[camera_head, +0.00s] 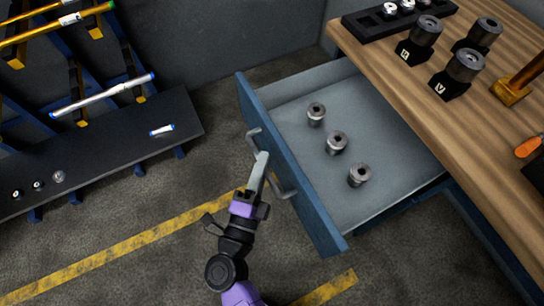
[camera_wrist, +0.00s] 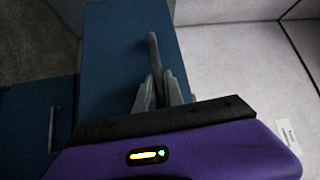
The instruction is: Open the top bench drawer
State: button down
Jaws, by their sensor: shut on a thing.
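The top bench drawer (camera_head: 290,170) is pulled well out from the bench, with its grey inside showing. Its blue front carries a grey bar handle (camera_head: 283,188). My gripper (camera_head: 261,160) is at the handle, its fingers shut on the bar. In the wrist view my gripper (camera_wrist: 162,88) closes around the handle (camera_wrist: 153,50), with the blue drawer front (camera_wrist: 112,50) behind it. The part of the bar between the fingers is hidden.
Several metal collets, one of them nearest the front (camera_head: 359,175), stand in the drawer. The wooden bench top (camera_head: 440,120) bears black holders and a black rack (camera_head: 365,25). A dark shelf (camera_head: 100,150) with rods stands at left. Floor between shelf and drawer is clear.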

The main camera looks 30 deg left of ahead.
jog(key=shift+f, duration=0.1)
jog(key=c, duration=1.5)
grip_release()
jog(key=shift+o, duration=0.2)
jog(key=shift+s, duration=0.15)
jog(key=v, duration=0.7)
jog(key=shift+s+b, duration=0.3)
jog(key=shift+b, duration=0.05)
